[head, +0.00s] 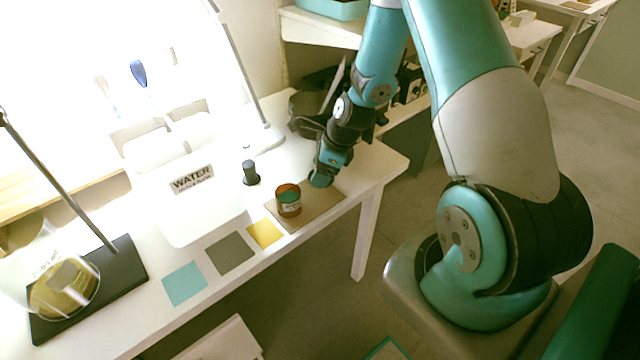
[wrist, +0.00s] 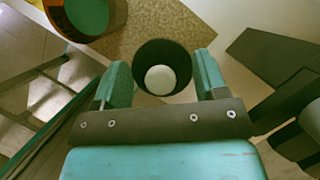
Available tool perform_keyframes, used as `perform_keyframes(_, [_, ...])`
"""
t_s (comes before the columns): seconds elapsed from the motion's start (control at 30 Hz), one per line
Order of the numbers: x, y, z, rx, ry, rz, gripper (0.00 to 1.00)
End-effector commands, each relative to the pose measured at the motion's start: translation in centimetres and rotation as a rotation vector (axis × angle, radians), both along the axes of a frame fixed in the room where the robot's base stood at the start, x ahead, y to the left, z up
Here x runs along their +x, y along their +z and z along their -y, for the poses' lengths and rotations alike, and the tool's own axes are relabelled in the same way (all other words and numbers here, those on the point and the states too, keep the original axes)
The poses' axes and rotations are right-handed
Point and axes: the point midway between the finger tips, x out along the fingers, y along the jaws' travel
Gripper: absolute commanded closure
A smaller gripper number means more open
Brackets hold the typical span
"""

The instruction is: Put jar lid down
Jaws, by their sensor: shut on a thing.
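My gripper (wrist: 162,82) is shut on a dark round jar lid (wrist: 178,48), seen in the wrist view with a pale disc in its middle. The lid sits between the two teal fingers, over or on the tan board (wrist: 205,30); I cannot tell whether it touches. In the head view my gripper (head: 321,178) is low at the board's far right part, and the lid is hidden there. The open amber jar (head: 288,205) with teal contents and a label stands upright on the board, left of my gripper. The jar (wrist: 85,18) also shows at the wrist view's upper left.
A small dark bottle (head: 250,173) stands behind the jar. Yellow (head: 264,234), grey (head: 230,253) and teal (head: 184,284) squares lie along the table's front. A white WATER container (head: 200,215) stands behind them. A lamp base (head: 258,140) is at the back.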

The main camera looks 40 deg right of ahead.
Motion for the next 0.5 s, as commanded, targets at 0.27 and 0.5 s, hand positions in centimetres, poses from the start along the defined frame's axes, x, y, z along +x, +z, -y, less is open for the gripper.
perform_keyframes(0.27, [0.0,-3.2,-0.2,0.001,0.003,-0.003,0.56])
perform_keyframes(0.5, [0.1,-4.8,-0.2,0.000,0.003,0.002,0.56])
